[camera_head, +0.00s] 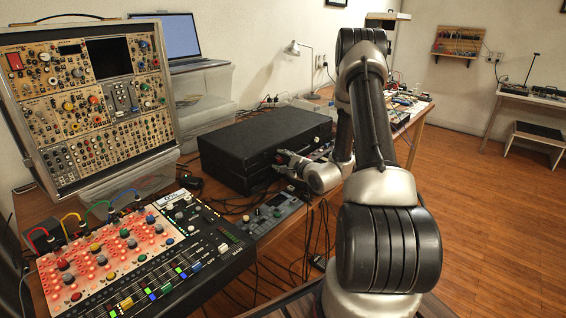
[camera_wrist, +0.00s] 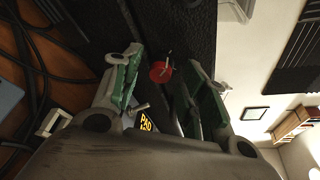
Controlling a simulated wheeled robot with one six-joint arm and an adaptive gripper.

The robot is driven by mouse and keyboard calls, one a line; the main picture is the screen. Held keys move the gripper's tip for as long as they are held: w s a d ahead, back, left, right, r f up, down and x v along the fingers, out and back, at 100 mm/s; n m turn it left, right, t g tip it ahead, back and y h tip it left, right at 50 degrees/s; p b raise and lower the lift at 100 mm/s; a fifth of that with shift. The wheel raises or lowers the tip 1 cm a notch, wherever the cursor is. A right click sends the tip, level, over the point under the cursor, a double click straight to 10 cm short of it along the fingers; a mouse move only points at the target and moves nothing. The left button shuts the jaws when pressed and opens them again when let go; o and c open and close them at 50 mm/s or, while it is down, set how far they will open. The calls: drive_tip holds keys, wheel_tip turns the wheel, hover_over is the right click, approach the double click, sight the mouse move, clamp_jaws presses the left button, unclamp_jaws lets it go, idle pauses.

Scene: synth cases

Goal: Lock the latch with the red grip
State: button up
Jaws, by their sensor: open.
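The latch with the red grip (camera_wrist: 161,72) shows in the wrist view as a small round red piece on the front of a black case (camera_wrist: 188,30), near its seam. In the head view the black case (camera_head: 262,140) lies on the table, and I cannot clearly make out the red grip there. My gripper (camera_head: 283,161) is at the front of the case. In the wrist view my gripper (camera_wrist: 166,66) is open, with the red grip between its two green-padded fingers. I cannot tell whether either finger touches it.
A mixer with glowing red panel (camera_head: 140,255) and a small grey device (camera_head: 265,217) stand on the table in front of the case. A tall synth rack (camera_head: 90,100) stands to the left. Dark cables (camera_wrist: 50,75) lie beside my gripper.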

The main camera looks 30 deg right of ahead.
clamp_jaws()
idle(0.3)
drive_tip(key=m+g+y, duration=0.1)
drive_tip(key=m, duration=0.2)
drive_tip(key=shift+r, duration=0.1)
drive_tip(key=m+g+y, duration=0.1)
drive_tip(key=m+y, duration=0.1)
drive_tip(key=m, duration=0.1)
drive_tip(key=shift+w+d, duration=0.1)
drive_tip(key=shift+d, duration=0.05)
drive_tip(key=m+y, duration=0.2)
drive_tip(key=m, duration=0.1)
drive_tip(key=shift+d+g, duration=0.15)
drive_tip(key=shift+g, duration=0.25)
drive_tip(key=m+y, duration=0.1)
drive_tip(key=m, duration=0.3)
drive_tip(key=shift+y, duration=0.4)
